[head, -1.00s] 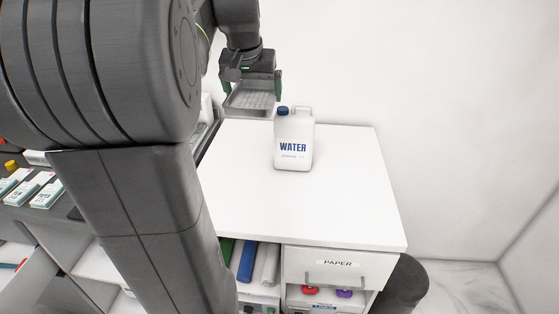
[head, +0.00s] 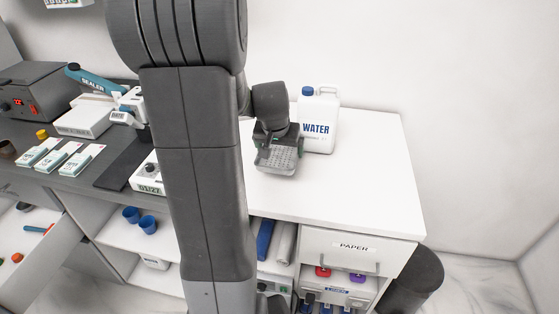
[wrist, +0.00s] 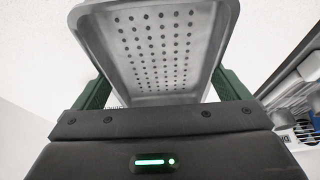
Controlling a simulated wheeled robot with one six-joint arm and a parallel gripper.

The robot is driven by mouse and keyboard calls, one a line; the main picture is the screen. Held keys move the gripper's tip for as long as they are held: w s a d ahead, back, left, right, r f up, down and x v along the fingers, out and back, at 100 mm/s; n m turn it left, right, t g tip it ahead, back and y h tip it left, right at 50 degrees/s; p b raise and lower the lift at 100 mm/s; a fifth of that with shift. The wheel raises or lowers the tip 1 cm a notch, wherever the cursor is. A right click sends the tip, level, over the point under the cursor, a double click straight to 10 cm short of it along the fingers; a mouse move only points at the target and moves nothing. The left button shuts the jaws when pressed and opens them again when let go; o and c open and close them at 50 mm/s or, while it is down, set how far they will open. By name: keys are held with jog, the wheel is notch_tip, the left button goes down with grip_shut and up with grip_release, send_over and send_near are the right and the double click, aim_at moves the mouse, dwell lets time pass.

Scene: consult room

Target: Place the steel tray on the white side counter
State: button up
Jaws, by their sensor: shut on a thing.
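The steel tray (head: 277,159) is a small perforated metal tray. My gripper (head: 277,147) is shut on it, over the left part of the white side counter (head: 350,185). In the wrist view the tray (wrist: 155,45) sits between the green fingers of my gripper (wrist: 165,95), its holed floor facing the camera. I cannot tell whether the tray touches the counter top. My arm hides the counter's left end in the head view.
A white water jug (head: 318,122) stands on the counter just behind and right of my gripper. The counter's right and front areas are clear. A dark bench (head: 60,175) with boxes and a sealer (head: 95,82) lies to the left. A dark bin (head: 415,283) stands at the right.

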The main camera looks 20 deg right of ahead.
aim_at(279, 157)
jog(key=shift+f, duration=2.3)
jog(key=shift+f, duration=0.2)
jog(key=o, duration=0.7)
jog(key=shift+r, duration=0.1)
jog(key=shift+s+r, duration=0.1)
jog(key=shift+r, duration=0.45)
jog(key=v, duration=1.1)
jog(key=shift+s+a, duration=0.1)
jog(key=shift+a, duration=0.05)
